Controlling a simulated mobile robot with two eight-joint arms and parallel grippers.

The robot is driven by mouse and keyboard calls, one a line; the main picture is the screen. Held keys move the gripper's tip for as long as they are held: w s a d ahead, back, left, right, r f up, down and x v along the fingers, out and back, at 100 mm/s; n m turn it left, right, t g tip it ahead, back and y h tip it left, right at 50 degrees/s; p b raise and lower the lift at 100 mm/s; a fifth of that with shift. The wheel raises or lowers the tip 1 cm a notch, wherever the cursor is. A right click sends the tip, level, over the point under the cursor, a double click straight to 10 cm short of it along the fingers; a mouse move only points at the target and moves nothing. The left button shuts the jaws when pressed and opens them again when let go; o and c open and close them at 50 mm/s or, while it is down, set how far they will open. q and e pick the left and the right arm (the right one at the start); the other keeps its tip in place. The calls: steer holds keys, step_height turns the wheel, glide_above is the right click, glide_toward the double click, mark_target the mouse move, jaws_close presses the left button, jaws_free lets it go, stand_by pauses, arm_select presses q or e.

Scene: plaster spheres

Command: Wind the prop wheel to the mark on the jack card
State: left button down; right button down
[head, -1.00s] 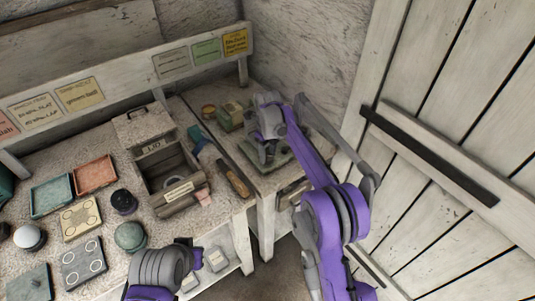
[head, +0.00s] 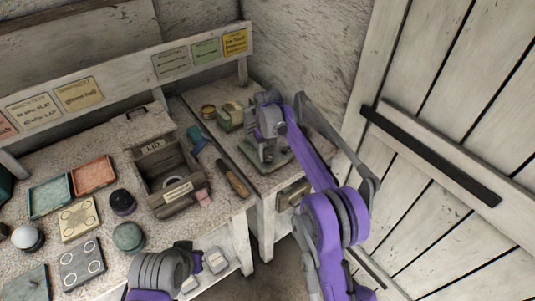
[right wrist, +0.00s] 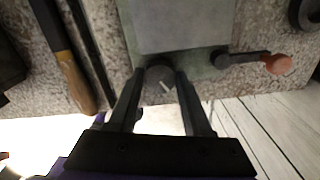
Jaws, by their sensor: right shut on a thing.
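The prop wheel (right wrist: 160,77), a small dark round knob with a pale line on it, sits at the near edge of a grey-green metal plate in the right wrist view. My right gripper (right wrist: 160,88) is shut on it, one finger on each side. In the head view my right gripper (head: 266,150) is over the jack at the right end of the bench, and my own arm hides most of the wheel there. A yellow card (head: 235,42) is on the rail behind; its small print is too blurred to read for a mark.
A red-knobbed lever (right wrist: 278,64) stands to the right of the wheel. A wooden-handled tool (head: 233,178) lies to the left of the jack. An open box (head: 177,207) stands further left. The plank door (head: 450,120) is close on the right.

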mark_target(268, 156)
steer(key=shift+c, duration=1.6)
jaws_free()
step_height(268, 156, up, 11)
steer(key=shift+p, duration=0.3)
